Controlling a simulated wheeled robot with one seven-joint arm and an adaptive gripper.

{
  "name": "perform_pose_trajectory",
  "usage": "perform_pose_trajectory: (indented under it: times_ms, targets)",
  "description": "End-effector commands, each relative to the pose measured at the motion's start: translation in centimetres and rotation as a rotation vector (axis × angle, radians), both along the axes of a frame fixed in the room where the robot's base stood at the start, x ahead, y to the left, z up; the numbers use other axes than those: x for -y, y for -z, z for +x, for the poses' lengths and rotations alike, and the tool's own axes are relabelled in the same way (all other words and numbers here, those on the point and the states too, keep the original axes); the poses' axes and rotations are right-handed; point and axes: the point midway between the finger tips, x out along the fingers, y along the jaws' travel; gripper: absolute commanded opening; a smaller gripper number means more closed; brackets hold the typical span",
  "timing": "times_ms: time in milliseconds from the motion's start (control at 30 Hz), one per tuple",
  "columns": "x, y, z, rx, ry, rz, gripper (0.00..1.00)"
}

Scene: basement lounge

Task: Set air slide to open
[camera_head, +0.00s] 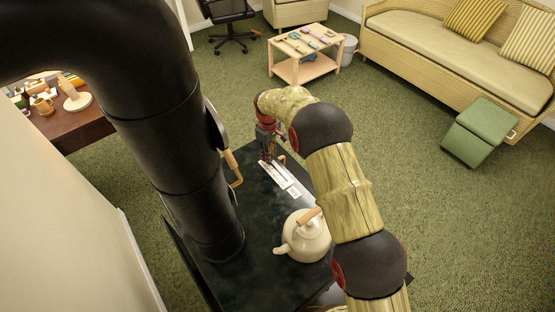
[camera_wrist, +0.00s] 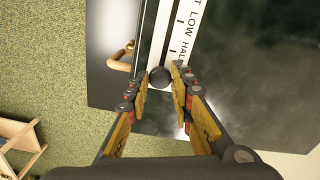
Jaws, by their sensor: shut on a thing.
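The air slide is a pale plate (camera_head: 284,183) with a dark slot, set on the black stove top. In the wrist view the plate (camera_wrist: 189,28) shows tick marks and lettering reading "LOW" and part of another word; the other labels are cut off or hidden. A round dark knob (camera_wrist: 160,77) sits at the slot, between my fingertips. My gripper (camera_wrist: 162,73) is shut on this knob. In the head view my gripper (camera_head: 267,157) is at the far end of the plate, and the knob is hidden there.
A cream kettle (camera_head: 305,240) stands on the stove top (camera_head: 262,222), near my arm. A thick black stovepipe (camera_head: 170,140) rises at left, with a wooden-handled lever (camera_head: 231,162) beside it. A low table (camera_head: 303,66), green stool (camera_head: 482,130) and sofa stand farther off on carpet.

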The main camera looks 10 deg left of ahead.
Motion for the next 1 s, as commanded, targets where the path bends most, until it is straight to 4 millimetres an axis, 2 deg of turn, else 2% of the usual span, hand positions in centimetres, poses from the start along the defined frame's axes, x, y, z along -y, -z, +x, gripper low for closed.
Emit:
perform_pose_trajectory:
  times_ms: [100,433,467,767,1000]
  targets:
    - [-0.75,-0.01,0.53,0.000,0.000,0.001,0.00]
    - [-1.01,-0.07,0.75,0.004,0.000,0.004,0.00]
    - [-1.02,-0.08,0.75,0.004,0.000,0.004,0.25]
    - [-0.84,-0.02,0.68,0.002,0.000,0.002,0.42]
    - [-0.78,0.00,0.65,0.000,0.000,0.001,0.42]
